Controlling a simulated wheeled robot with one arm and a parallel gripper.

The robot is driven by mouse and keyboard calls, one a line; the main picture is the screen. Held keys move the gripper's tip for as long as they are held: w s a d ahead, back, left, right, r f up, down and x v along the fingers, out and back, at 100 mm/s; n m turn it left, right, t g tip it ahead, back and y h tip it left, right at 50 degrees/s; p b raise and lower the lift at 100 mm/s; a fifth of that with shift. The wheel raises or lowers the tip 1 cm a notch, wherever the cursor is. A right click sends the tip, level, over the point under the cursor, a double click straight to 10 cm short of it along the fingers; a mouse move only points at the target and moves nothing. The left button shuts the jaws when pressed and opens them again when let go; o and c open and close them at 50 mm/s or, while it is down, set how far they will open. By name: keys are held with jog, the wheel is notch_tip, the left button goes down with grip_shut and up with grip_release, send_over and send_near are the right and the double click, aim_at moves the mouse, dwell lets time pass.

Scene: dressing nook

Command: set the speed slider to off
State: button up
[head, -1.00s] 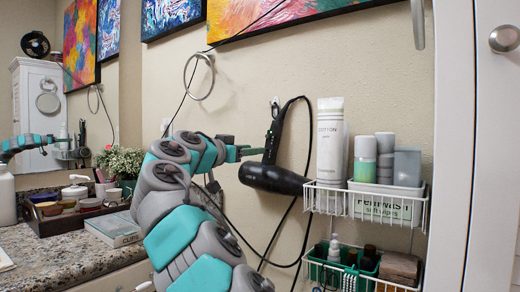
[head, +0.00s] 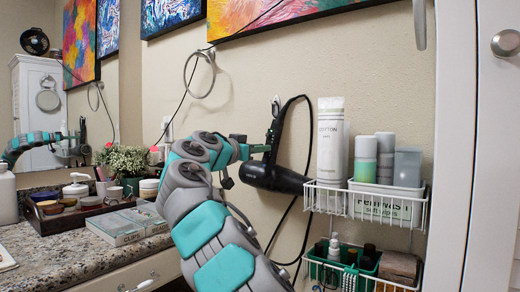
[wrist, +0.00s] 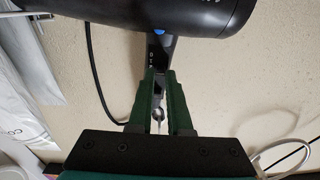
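A black hair dryer (head: 275,178) hangs on the wall, its barrel low and its handle rising toward a wall hook. In the wrist view its barrel (wrist: 150,14) crosses the top, and the handle (wrist: 160,52) runs down from it, with a blue button (wrist: 158,31) and small pale marks. I cannot make out the speed slider or its setting. My gripper (head: 265,148) is at the handle. In the wrist view my gripper's green fingers (wrist: 160,72) are parallel with a narrow gap between them; the handle shows in the gap. Whether they touch it is unclear.
A white wire rack (head: 365,200) with bottles and a tube (head: 331,140) stands right of the dryer. A towel ring (head: 199,75) hangs at upper left. The dryer's cord loops below and beside it. A counter (head: 60,262) with a tray and a boxed item is at left.

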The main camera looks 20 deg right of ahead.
grip_shut()
jog(key=shift+f, duration=0.1)
dwell(0.9)
jog(key=shift+a+f+b, duration=0.2)
jog(key=shift+f+b, duration=0.95)
jog(key=shift+b, duration=0.05)
jog(key=o, duration=0.5)
grip_release()
jog(key=shift+r, duration=0.1)
